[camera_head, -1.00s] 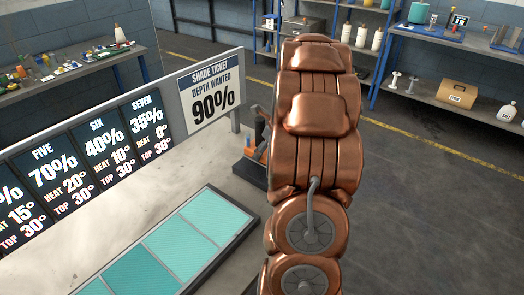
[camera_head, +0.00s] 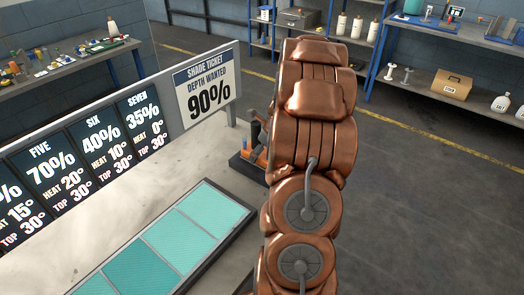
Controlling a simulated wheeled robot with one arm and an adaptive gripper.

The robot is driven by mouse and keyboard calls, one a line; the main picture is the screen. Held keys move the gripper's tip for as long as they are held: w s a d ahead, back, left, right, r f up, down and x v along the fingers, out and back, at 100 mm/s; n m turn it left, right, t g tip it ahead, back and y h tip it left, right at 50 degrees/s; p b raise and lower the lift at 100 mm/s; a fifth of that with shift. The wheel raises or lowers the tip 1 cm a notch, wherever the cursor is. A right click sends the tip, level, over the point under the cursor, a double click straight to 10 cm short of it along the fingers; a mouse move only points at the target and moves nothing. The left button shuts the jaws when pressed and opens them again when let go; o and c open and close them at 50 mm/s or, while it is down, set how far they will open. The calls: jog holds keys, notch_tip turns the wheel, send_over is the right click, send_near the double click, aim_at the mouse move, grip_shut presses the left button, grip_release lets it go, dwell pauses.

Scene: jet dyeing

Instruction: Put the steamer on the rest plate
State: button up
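A dark grey and orange object (camera_head: 259,137), possibly the steamer, shows in part beside a dark flat base (camera_head: 243,168), possibly the rest plate, at the right end of the bench. My copper-coloured arm covers their right side, so I cannot tell whether the object rests on the base or is held. My gripper is not visible; my own arm hides that region.
A board of shade cards (camera_head: 91,143) runs along the bench, ending in a 90% ticket (camera_head: 207,92). A tray of teal swatches (camera_head: 176,243) lies in front. Shelves with bottles and a cardboard box (camera_head: 451,85) stand behind. The floor (camera_head: 430,210) at right is clear.

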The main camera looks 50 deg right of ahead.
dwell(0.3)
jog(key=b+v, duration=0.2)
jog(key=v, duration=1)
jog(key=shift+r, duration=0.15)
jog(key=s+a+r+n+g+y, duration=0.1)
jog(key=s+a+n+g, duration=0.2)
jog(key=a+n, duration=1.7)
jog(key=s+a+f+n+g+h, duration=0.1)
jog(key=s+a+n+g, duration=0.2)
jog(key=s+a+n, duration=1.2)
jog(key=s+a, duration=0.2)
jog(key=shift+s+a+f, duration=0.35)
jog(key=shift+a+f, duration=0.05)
